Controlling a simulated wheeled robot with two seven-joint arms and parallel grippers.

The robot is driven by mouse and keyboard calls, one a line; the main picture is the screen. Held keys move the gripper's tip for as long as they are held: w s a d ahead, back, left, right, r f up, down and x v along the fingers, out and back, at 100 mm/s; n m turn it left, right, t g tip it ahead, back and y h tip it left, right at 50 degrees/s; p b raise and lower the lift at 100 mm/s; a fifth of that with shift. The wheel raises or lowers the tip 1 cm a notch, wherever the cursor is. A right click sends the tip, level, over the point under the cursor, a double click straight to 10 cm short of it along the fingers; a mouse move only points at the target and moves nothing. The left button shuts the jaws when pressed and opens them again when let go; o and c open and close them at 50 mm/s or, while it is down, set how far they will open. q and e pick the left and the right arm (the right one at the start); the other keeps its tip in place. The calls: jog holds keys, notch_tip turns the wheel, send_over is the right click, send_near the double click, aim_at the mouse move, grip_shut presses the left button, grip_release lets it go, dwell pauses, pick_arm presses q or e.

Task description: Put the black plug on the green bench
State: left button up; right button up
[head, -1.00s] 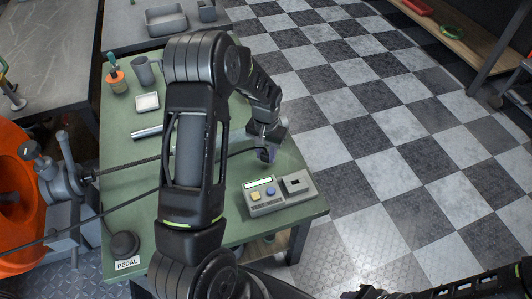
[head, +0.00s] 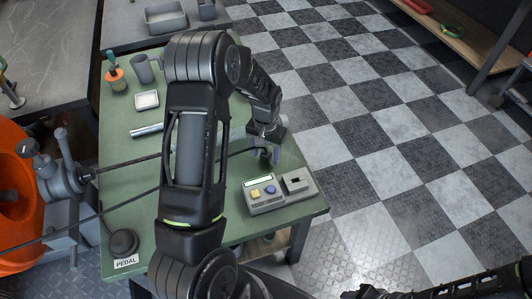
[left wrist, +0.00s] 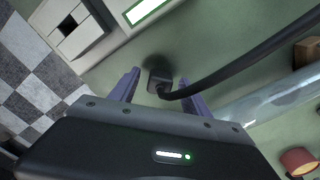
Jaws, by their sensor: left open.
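The black plug (left wrist: 158,84) with its thick black cable (left wrist: 235,68) is between the spread purple fingers of my left gripper (left wrist: 157,90) in the left wrist view. Gaps show between the plug and both fingers. The plug appears to be at the surface of the green bench (left wrist: 215,42), though exact contact is unclear. In the head view my left gripper (head: 268,153) is open low over the right part of the green bench (head: 232,232), and the plug is mostly hidden there. At the bottom right, the end of my right arm (head: 372,292) is partly cut off.
A grey control box (head: 278,195) with a screen and buttons stands close to the gripper. An orange drum machine (head: 20,205) stands left.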

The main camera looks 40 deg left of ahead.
pick_arm(q)
notch_tip(320, 180, up, 8)
jog(key=shift+f, duration=0.1)
dwell(0.4)
dwell(0.4)
